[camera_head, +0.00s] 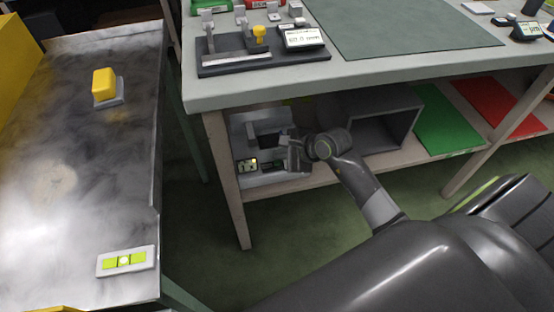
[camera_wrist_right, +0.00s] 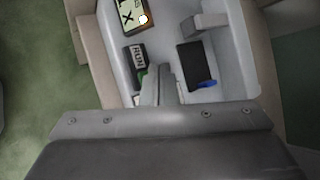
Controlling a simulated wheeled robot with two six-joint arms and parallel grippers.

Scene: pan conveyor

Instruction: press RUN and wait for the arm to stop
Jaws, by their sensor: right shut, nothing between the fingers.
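A light grey machine (camera_head: 237,130) stands on the shelf under the bench. In the right wrist view its pale housing (camera_wrist_right: 235,60) carries a yellow-green display (camera_wrist_right: 132,16), a dark label plate (camera_wrist_right: 137,55) that seems to read RUN upside down, and a green button (camera_wrist_right: 142,75) beside the label. My right gripper (camera_head: 292,158) reaches in at the machine's front right. Its fingers (camera_wrist_right: 166,80) are shut and empty, close beside the green button and partly covering it. I cannot tell whether they touch it. The machine's small arm (camera_wrist_right: 207,22) sits over a dark plate (camera_wrist_right: 194,62). My left gripper is not in view.
The bench top (camera_head: 400,75) overhangs the machine, and a bench leg (camera_head: 228,180) stands at its left. A grey open box (camera_head: 405,125) is on the shelf at right. A metal table (camera_head: 70,230) with a yellow block (camera_head: 104,82) is at left.

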